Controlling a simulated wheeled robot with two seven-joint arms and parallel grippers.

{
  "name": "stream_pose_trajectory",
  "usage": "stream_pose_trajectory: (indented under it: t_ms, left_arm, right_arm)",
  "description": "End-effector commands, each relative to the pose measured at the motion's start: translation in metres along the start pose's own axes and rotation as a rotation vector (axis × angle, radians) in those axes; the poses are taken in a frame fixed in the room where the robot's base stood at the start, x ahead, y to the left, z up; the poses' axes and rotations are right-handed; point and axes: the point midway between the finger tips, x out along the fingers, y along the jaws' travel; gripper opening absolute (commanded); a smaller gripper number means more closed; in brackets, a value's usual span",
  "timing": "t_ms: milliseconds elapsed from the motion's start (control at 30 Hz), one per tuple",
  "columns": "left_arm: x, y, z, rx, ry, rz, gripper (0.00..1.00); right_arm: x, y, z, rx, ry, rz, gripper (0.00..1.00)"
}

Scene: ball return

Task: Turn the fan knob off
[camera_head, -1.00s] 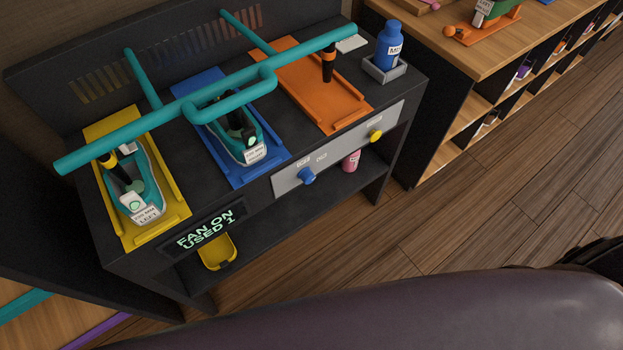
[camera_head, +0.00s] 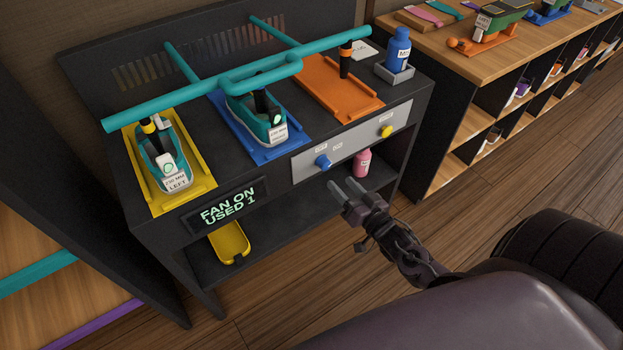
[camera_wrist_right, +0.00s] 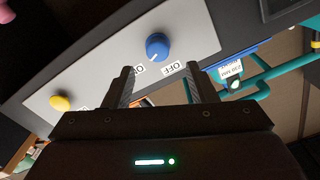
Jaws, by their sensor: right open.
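A blue knob (camera_head: 323,161) sits on the grey panel (camera_head: 352,142) on the front of the dark bench. In the right wrist view the blue knob (camera_wrist_right: 157,46) stands just beyond my fingertips, with ON and OFF labels beside it; its white mark points toward the labels. A yellow knob (camera_head: 386,131) is at the panel's right end and also shows in the wrist view (camera_wrist_right: 61,103). A lit display (camera_head: 228,204) reads FAN ON, USED 1. My right gripper (camera_head: 347,190) is open and empty, in front of and below the blue knob, apart from it. My left gripper is not in view.
Teal pipes (camera_head: 235,78) run above yellow, blue and orange trays on the bench. Teal devices stand in the yellow and blue trays. A blue bottle (camera_head: 399,48) stands at the right end.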

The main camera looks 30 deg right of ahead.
Motion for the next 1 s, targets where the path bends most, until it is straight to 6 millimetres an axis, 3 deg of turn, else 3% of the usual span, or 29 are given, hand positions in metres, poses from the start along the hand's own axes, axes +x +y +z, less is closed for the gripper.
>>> stream_pose_trajectory:
  t_ms: [100,233,500,833,1000]
  left_arm:
    - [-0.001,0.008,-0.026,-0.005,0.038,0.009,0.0]
    - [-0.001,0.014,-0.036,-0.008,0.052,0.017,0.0]
    - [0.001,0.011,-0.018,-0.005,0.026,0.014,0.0]
    - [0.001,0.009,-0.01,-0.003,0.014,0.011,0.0]
    - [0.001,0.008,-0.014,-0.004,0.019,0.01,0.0]
  right_arm:
    - [0.016,-0.001,-0.002,0.0,0.004,-0.003,0.52]
    - [0.038,0.0,-0.001,0.0,0.003,-0.002,0.52]
    - [0.07,0.0,0.0,0.0,-0.001,0.0,0.52]
    - [0.074,0.0,0.001,0.0,-0.002,0.001,0.52]
    - [0.074,0.0,0.001,-0.001,-0.002,0.001,0.32]
